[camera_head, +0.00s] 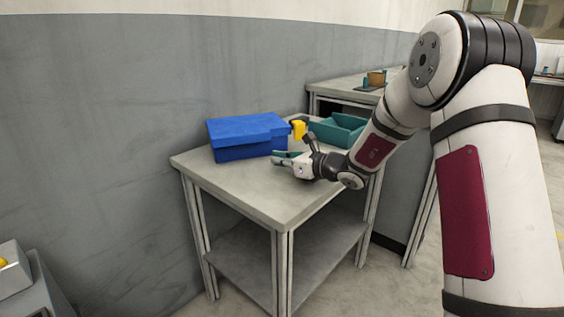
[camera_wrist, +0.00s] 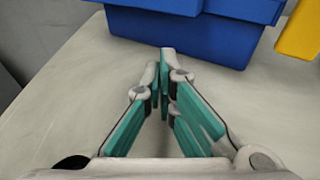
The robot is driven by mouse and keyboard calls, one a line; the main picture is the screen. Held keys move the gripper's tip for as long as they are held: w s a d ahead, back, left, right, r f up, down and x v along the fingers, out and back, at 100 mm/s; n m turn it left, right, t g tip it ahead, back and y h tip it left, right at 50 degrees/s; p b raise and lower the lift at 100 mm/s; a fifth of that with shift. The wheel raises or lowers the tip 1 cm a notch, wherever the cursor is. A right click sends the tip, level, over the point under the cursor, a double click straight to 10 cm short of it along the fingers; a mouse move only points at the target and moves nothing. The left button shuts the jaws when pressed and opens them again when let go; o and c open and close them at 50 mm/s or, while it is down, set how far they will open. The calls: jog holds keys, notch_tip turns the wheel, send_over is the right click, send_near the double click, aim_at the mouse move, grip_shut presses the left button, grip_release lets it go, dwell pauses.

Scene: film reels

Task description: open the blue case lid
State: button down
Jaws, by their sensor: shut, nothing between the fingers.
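The blue case (camera_head: 242,149) sits on the grey table against the wall, with its blue lid (camera_head: 245,128) down on top. The lid has a tab that sticks out at the front right. In the wrist view the case's front wall (camera_wrist: 187,34) fills the top, and the lid's lower edge (camera_wrist: 245,8) shows above it. My gripper (camera_head: 276,157) is at the front right of the case, low over the tabletop. In the wrist view my gripper (camera_wrist: 165,55) has its fingertips together, empty, pointing at the front wall; I cannot tell if they touch it.
A teal open tray (camera_head: 338,130) stands right of the case, behind my wrist. A yellow part (camera_head: 298,129) is above my gripper and also shows in the wrist view (camera_wrist: 300,30). The table's (camera_head: 245,194) front is clear. A second table (camera_head: 345,88) stands behind.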

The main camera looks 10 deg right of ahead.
aim_at(267, 166)
jog(key=shift+r+x, duration=0.15)
jog(key=shift+x, duration=0.7)
jog(key=shift+r+x, duration=0.2)
jog(key=shift+x, duration=0.65)
jog(key=shift+r+x, duration=0.15)
jog(key=shift+x, duration=0.7)
jog(key=shift+a, duration=0.15)
jog(key=shift+s, duration=0.1)
notch_tip(267, 166, up, 9)
jog(key=w+p, duration=0.2)
jog(key=p, duration=0.4)
jog(key=shift+r, duration=0.2)
jog(key=shift+p, duration=0.3)
